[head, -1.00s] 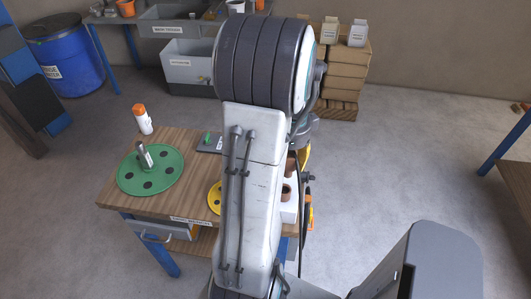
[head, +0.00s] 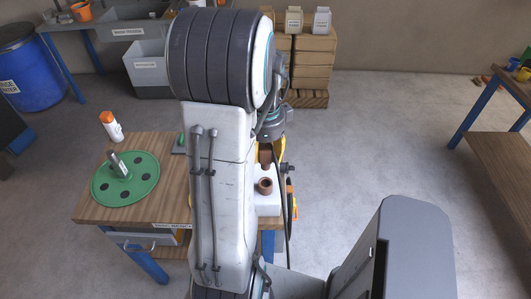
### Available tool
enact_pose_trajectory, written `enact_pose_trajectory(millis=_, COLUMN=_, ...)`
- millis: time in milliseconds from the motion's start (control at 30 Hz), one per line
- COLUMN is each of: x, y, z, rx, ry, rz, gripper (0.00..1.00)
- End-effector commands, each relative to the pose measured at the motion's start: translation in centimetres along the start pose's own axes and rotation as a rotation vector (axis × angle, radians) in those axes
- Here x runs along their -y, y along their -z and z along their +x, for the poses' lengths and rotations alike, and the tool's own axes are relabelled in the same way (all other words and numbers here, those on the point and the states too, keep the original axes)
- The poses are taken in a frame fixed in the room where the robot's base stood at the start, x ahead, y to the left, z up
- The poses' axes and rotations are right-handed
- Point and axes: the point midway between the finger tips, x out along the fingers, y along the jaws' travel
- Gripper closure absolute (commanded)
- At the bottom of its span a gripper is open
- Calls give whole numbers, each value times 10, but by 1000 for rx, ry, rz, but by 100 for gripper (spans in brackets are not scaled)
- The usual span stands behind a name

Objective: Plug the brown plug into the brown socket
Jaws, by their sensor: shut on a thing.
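A white block (head: 267,205) stands at the right edge of the wooden workbench, partly behind my arm. The brown socket (head: 265,187) is a round cup with a dark opening on its top. The brown plug (head: 265,155) shows just behind and above the socket in the picture, under my wrist, apart from the socket. My gripper (head: 267,146) is shut on the plug; its fingers are mostly hidden by my arm. A dark cable hangs down at the block's right side.
A green disc (head: 141,187) with dark spots holds a grey tool (head: 119,165) on the bench's left. A white bottle with an orange cap (head: 111,127) stands behind it. Orange parts (head: 293,204) stick out beside the block. Open floor lies to the right.

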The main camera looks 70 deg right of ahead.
Motion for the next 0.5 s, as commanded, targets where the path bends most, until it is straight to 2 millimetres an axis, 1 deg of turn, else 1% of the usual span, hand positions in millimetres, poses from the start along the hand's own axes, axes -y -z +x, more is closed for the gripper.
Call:
enact_pose_trajectory(millis=267, x=0, y=0, z=17, rx=-1, ry=3, rz=-1, gripper=99)
enact_pose_trajectory(millis=500, x=-1, y=0, z=36, rx=-1, ry=3, rz=-1, gripper=99)
